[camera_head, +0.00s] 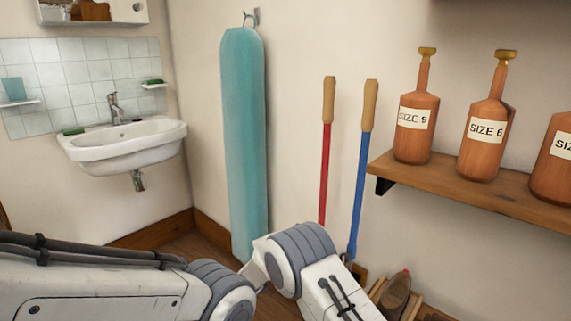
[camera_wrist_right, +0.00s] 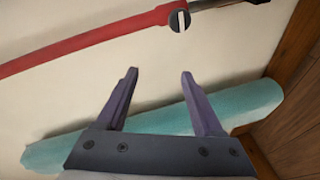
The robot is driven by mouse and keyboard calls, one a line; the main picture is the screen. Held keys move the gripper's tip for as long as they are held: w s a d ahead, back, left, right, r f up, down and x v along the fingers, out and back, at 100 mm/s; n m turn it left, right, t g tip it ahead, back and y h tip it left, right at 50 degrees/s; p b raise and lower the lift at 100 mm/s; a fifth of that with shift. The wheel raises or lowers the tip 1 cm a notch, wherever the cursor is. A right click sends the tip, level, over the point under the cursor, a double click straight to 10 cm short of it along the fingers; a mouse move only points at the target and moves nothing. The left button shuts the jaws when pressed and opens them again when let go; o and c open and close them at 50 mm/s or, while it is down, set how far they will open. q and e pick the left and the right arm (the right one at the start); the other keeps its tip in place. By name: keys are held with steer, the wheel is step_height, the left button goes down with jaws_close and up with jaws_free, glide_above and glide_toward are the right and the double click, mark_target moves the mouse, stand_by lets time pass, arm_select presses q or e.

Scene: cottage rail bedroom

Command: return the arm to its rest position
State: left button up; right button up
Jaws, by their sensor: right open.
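My right gripper (camera_wrist_right: 159,73) shows in the right wrist view. Its two purple-grey fingers are apart with nothing between them. Behind them are a pale wall and a long teal padded shape, which looks like the ironing board (camera_wrist_right: 160,121). One of my white arms crosses the bottom of the head view, bent at a grey-ringed joint; its gripper is out of that frame. My left gripper is in neither view.
The teal ironing board (camera_head: 243,140) hangs on the wall beside a sink (camera_head: 125,147). Red-handled (camera_head: 325,170) and blue-handled (camera_head: 363,180) poles lean right of it. A wooden shelf (camera_head: 470,188) bears orange bottle-shaped items (camera_head: 412,145). A red bar (camera_wrist_right: 90,38) crosses the wrist view.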

steer(key=s+d+r+m+g+y, duration=0.3)
steer(key=s+d+r+g+y, duration=0.1)
steer(key=s+d+r+y, duration=0.25)
steer(key=s+d+f+m+g, duration=0.25)
steer(key=s+d+g, duration=0.2)
steer(key=s, duration=1.05)
steer(key=s+d+f+m+g, duration=0.1)
steer(key=s+d+m+g, duration=0.4)
steer(key=s, duration=0.9)
steer(key=s+a+r+n+g+y, duration=0.1)
steer(key=s+a+r+n, duration=0.2)
steer(key=s+a+n, duration=0.3)
steer(key=s+a+r+n+y, duration=0.1)
steer(key=s+a+r+n, duration=0.2)
steer(key=s+a, duration=0.45)
step_height(320, 180, up, 32)
steer(key=p, duration=3.1)
steer(key=shift+s+d+p, duration=0.15)
steer(key=shift+s+p, duration=0.1)
steer(key=shift+p, duration=0.15)
